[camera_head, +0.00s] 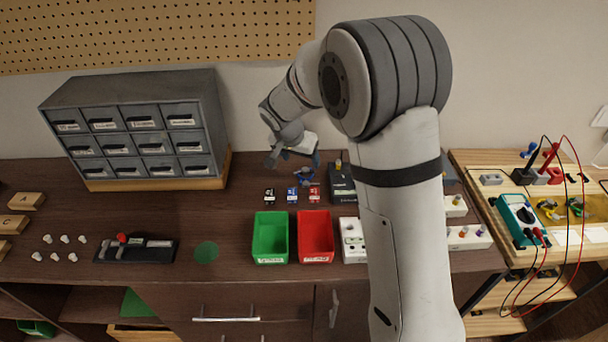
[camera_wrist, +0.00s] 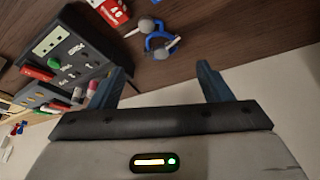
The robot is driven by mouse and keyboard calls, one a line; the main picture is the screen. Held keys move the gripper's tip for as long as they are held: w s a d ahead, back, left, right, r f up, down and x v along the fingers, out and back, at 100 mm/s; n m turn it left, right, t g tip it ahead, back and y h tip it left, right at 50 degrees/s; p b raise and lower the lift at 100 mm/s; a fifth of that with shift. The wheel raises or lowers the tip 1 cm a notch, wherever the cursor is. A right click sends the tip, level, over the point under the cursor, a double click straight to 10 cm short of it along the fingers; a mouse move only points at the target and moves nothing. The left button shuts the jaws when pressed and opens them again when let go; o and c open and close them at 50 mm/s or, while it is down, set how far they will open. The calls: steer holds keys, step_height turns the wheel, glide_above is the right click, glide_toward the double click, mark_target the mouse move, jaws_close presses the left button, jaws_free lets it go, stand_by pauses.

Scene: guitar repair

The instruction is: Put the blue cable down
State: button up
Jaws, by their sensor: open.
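The blue cable (camera_wrist: 158,42) lies on the dark tabletop, a small curled blue piece with grey ends. In the head view the blue cable (camera_head: 303,176) shows behind the row of small labelled blocks, just below my gripper. My gripper (camera_wrist: 160,85) is open, with its two blue-grey fingers apart and nothing between them. In the head view my gripper (camera_head: 292,156) is above and close to the cable, apart from it as far as I can see.
Small black, blue and red labelled blocks (camera_head: 292,195) stand in front of the cable. Green (camera_head: 257,238) and red (camera_head: 331,238) bins are nearer. A dark device with knobs (camera_wrist: 72,52) stands beside the cable. A drawer cabinet (camera_head: 140,130) is at the left. Bare tabletop lies between.

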mark_target(305, 169)
steer(key=p+x, duration=0.1)
steer(key=x, duration=0.6)
steer(key=shift+w, duration=0.1)
steer(key=shift+r, duration=0.1)
steer(key=shift+c, duration=0.2)
steer(key=c, duration=1)
steer(key=shift+r, duration=0.1)
